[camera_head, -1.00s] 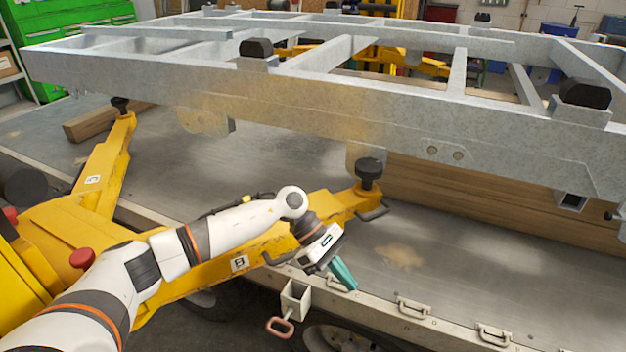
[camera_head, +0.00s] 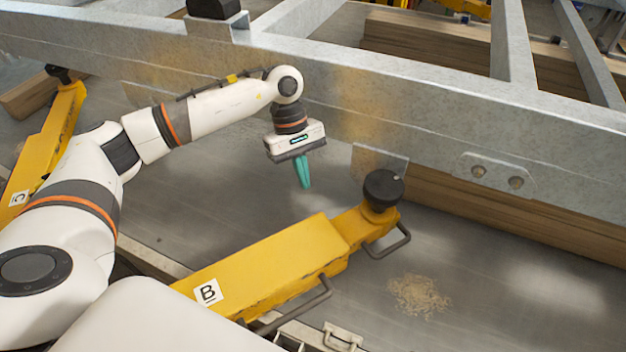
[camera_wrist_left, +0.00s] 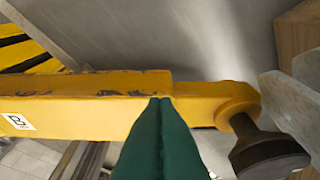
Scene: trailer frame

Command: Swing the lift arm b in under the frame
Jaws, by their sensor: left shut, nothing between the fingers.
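The yellow lift arm b (camera_head: 265,268), marked with a B label, reaches from the lower left toward the frame. Its black round pad (camera_head: 383,188) stands at its tip, close to the near side of the grey metal frame (camera_head: 420,110). Two bar handles (camera_head: 392,242) stick out from its near side. My left gripper (camera_head: 305,184) is shut and empty, pointing down beyond the arm's far side in the head view. In the left wrist view the shut teal fingers (camera_wrist_left: 162,105) overlap the yellow arm (camera_wrist_left: 80,95); I cannot tell whether they touch. My right gripper is out of view.
Lift arm C (camera_head: 45,140) stands at the left. Wooden beams (camera_head: 500,220) lie under the frame at the right. A patch of sawdust-like debris (camera_head: 418,295) lies on the metal floor. A bracket plate (camera_head: 378,165) hangs from the frame near the pad.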

